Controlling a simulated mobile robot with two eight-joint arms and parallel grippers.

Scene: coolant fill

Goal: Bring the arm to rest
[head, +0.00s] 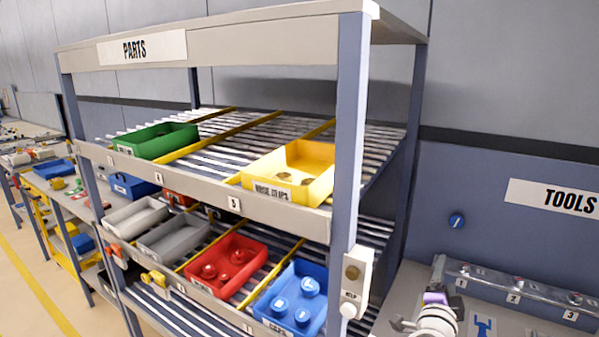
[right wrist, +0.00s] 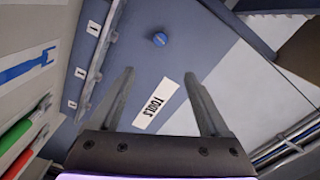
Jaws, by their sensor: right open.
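My right gripper (head: 437,292) shows low at the right of the head view, in front of the tool bench, partly cut off by the lower edge. In the right wrist view its two fingers (right wrist: 159,74) stand wide apart with nothing between them. The TOOLS sign (right wrist: 156,101) and the blue wall appear beyond the fingers. The gripper holds nothing and touches nothing that I can see. My left gripper is in neither view.
The parts rack (head: 352,130) stands left of the gripper, with a yellow bin (head: 318,188) and a blue bin (head: 262,303). A HELP box (head: 356,280) hangs on its post. A numbered tool rail (head: 540,304) runs along the bench at right. A blue knob (head: 456,220) is on the wall.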

